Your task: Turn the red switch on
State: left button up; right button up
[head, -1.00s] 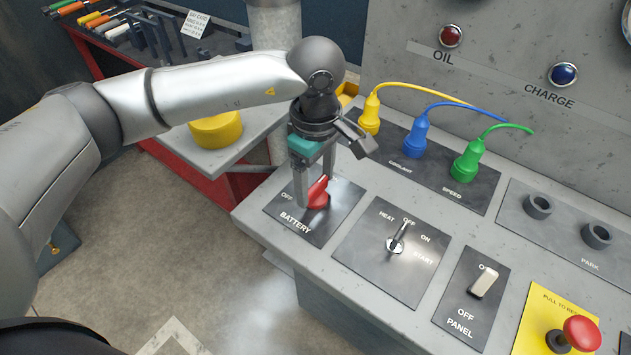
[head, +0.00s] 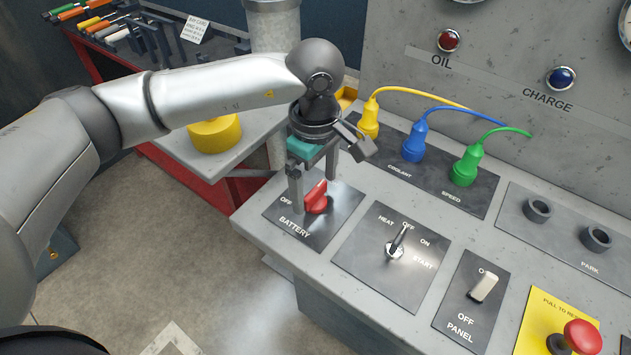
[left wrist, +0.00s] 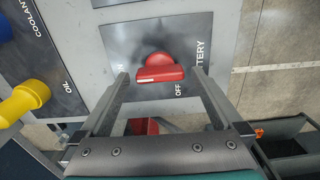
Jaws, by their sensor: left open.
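The red switch (head: 316,198) is a rotary knob with a raised bar handle on the dark BATTERY plate (head: 318,238), at the console's left end. In the left wrist view the red switch (left wrist: 160,70) shows between my fingers, its bar lying across the picture with a small white mark at its left end. OFF is printed to the lower right of it there; ON is partly hidden by a finger. My left gripper (head: 315,189) points down over the knob, open, with a finger on either side and a visible gap to the bar. My right gripper is not in view.
To the right are a key switch (head: 396,246), a PANEL toggle (head: 484,287) and a red push button (head: 582,337). Yellow, blue (head: 414,142) and green plugs with cables stand behind. A red cart (head: 190,178) with a yellow cylinder (head: 215,133) is at the left.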

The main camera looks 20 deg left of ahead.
aim_at(315, 190)
pick_arm(q)
notch_tip(315, 190, up, 15)
jog(key=p, duration=0.1)
jog(key=shift+f, duration=0.1)
dwell(0.6)
